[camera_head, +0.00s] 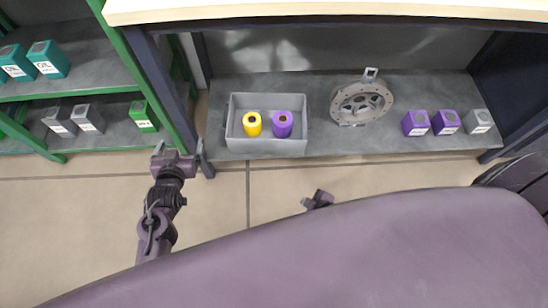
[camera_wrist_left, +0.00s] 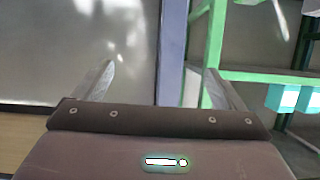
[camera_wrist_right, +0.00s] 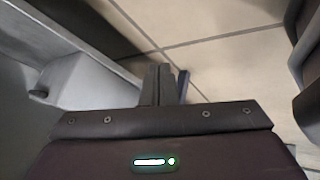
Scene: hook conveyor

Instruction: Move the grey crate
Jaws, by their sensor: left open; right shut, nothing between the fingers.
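The grey crate (camera_head: 266,146) sits on the low grey shelf under the pale worktop, left of centre in the head view. My left gripper (camera_head: 179,150) is open and empty, left of the crate by the shelf's left post. Its spread fingers show in the left wrist view (camera_wrist_left: 168,88). My right gripper (camera_head: 306,202) is in front of the shelf, below the crate's right side and apart from it, partly hidden by my body. Its fingers are shut together and empty in the right wrist view (camera_wrist_right: 163,84).
A round metal part (camera_head: 361,102) lies right of the crate on the shelf (camera_head: 330,143). Purple and grey boxes (camera_head: 446,122) stand further right. A green rack (camera_head: 130,60) with several boxes is at the left. A dark post (camera_head: 165,85) divides rack and shelf.

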